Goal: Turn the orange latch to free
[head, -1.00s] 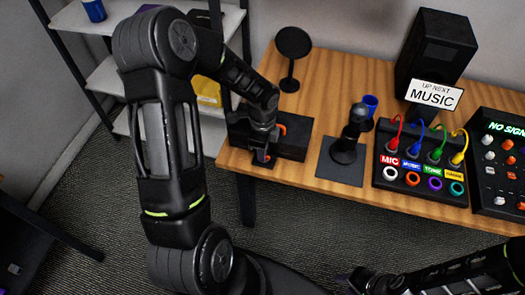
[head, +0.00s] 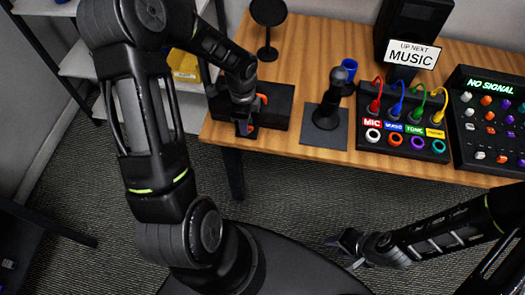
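The orange latch (head: 262,98) shows as a small orange piece on a black box (head: 277,112) at the left end of the wooden table. My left gripper (head: 244,128) is at the front left of that box, pointing down, with a bit of orange beside its fingers. The gripper and wrist hide part of the box. I cannot tell whether its fingers are open or shut, or whether they touch the latch. My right gripper (head: 343,243) is low in front of the table, over the floor, away from the box. Its finger gap is too unclear to judge.
A black stand on a square base (head: 323,137) stands right of the box. A blue cup (head: 348,71) is behind it. A cable panel (head: 403,148) with coloured plugs and a mixer reading NO SIGNAL (head: 490,130) are further right. A round black stand (head: 268,13) is behind.

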